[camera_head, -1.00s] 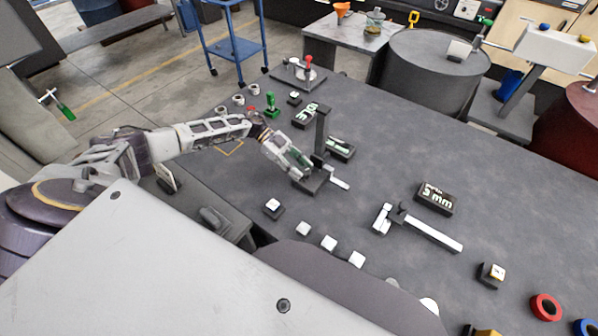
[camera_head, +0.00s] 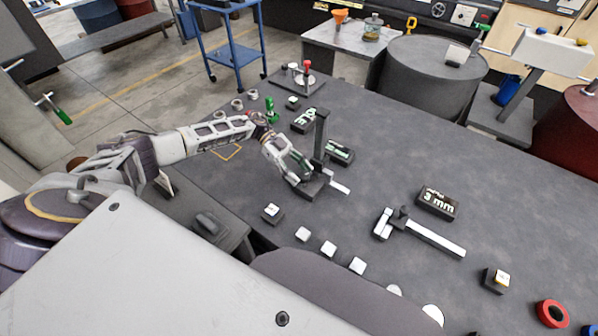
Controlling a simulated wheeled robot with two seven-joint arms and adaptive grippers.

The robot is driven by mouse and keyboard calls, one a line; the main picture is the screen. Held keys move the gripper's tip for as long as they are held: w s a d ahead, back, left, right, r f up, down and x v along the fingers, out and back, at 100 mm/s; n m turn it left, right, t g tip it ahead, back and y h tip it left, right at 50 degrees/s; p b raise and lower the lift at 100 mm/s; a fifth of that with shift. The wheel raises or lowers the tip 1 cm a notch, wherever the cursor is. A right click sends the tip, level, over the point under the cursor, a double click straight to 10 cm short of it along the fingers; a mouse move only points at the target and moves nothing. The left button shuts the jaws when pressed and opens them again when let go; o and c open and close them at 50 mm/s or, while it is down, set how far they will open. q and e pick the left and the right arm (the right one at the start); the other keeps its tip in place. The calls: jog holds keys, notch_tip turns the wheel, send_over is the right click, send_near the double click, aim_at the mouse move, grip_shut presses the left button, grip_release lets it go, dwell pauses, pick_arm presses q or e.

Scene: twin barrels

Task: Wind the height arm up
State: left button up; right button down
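The height gauge is a dark upright column (camera_head: 320,143) on a flat dark base (camera_head: 313,190), standing on the grey bench. Its pale height arm (camera_head: 339,187) sits low, close to the base, and points to the right. My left gripper (camera_head: 298,176) reaches down from the left to the near-left side of the column, close to the base. It overlaps the gauge in the picture, so I cannot tell whether it touches. Its fingers are small and partly hidden, so their opening is unclear. My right gripper is not in view.
Labelled dark blocks (camera_head: 338,153) stand behind the gauge, and a "3 mm" block (camera_head: 437,203) lies to the right. A caliper-like tool (camera_head: 425,232) lies in front of that block. A green-topped piece (camera_head: 270,110) stands beyond my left forearm.

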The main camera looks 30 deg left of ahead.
pick_arm(q)
jog(key=shift+w+r, duration=0.15)
dwell(0.3)
jog(key=shift+v, duration=3.9)
